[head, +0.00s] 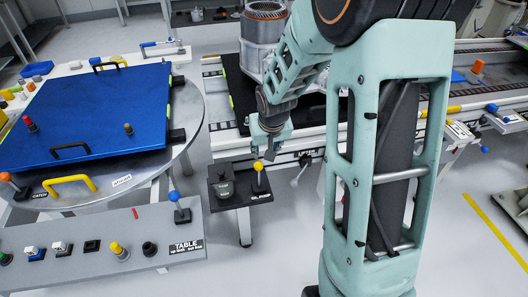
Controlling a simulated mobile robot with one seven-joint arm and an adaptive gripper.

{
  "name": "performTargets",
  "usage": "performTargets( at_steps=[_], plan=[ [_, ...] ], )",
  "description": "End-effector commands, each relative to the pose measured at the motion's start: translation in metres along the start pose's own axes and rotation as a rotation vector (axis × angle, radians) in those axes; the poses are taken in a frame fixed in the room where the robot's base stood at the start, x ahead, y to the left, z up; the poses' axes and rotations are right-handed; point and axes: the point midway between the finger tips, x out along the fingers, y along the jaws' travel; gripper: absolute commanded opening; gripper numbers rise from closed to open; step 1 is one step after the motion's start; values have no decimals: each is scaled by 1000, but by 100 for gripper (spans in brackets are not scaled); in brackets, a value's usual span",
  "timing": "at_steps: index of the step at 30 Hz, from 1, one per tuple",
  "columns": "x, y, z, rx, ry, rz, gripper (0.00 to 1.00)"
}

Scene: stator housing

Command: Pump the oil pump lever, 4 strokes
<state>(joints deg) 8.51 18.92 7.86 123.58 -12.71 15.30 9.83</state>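The oil pump lever is a short dark rod with a yellow ball knob (258,167). It stands up from a small black shelf labelled as the oil pump (250,200). A dark grey pump body or pot (223,184) stands on the shelf to the left of the lever. My gripper (270,148) points down just above and slightly behind the yellow knob in the head view. I cannot tell whether it touches the knob. Its fingers are small and partly merged in view, so whether they are open or shut is unclear.
A control panel (100,245) with buttons and a blue-knobbed table lever (175,197) is at the lower left. A blue plate (90,112) lies on the round table above it. The stator housing (262,30) stands behind my arm, by the conveyor rail labelled as lifter (308,152).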

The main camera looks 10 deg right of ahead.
Motion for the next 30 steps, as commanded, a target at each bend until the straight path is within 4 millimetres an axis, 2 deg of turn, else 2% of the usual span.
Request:
performTargets(
  at_steps=[2, 5, 30],
  plan=[
    [2, -12, 0, 6, -3, -18, 34],
    [5, -18, 1, 10, -4, -26, 34],
    [69, -19, 1, 8, -2, -25, 34]
  ],
)
